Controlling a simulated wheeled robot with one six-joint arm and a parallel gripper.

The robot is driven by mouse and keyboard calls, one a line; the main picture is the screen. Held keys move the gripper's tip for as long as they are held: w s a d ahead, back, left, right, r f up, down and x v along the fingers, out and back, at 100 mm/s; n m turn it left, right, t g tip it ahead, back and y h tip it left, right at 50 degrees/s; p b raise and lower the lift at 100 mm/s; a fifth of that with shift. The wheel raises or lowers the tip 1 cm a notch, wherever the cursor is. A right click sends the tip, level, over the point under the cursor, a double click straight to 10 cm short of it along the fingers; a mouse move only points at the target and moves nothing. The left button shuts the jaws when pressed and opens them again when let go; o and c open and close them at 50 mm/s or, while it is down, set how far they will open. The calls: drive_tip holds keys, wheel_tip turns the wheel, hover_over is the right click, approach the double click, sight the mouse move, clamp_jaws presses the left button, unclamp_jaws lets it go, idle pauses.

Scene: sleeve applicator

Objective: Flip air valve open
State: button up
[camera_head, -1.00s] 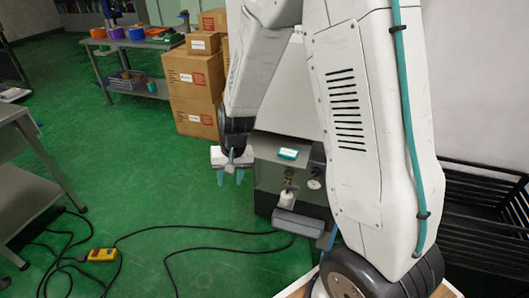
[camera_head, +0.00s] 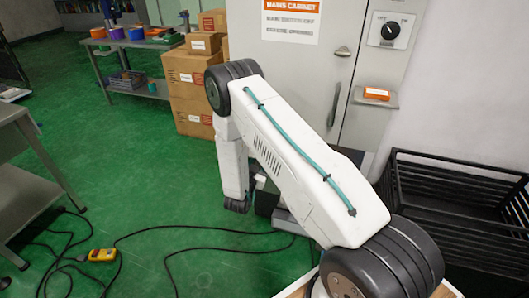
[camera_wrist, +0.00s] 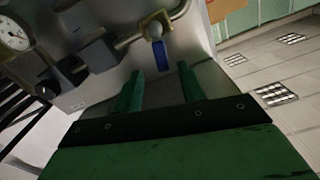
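The air valve has a brass body (camera_wrist: 156,25) and a blue lever handle (camera_wrist: 160,55), in the upper middle of the wrist view. The handle hangs down from the body, along the picture. My gripper (camera_wrist: 160,72) is open, with two green fingers spread apart. The handle's lower end appears between the fingertips and just beyond them. I see no contact, and the gap in depth is hard to judge. In the head view my arm hides the gripper and valve. Only a small dark part of the machine (camera_head: 266,203) shows behind it.
A metal pipe (camera_wrist: 130,40) and a round gauge (camera_wrist: 14,34) are left of the valve. A grey cabinet (camera_head: 290,70) stands behind my arm, with a black crate (camera_head: 450,200) at right. Cardboard boxes (camera_head: 190,90) stand at left, and cables (camera_head: 200,232) cross the green floor.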

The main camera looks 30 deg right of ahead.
drive_tip(key=x, duration=0.7)
drive_tip(key=shift+w+d+r, duration=0.25)
drive_tip(key=shift+d+r, duration=0.05)
drive_tip(key=shift+r, duration=0.05)
clamp_jaws()
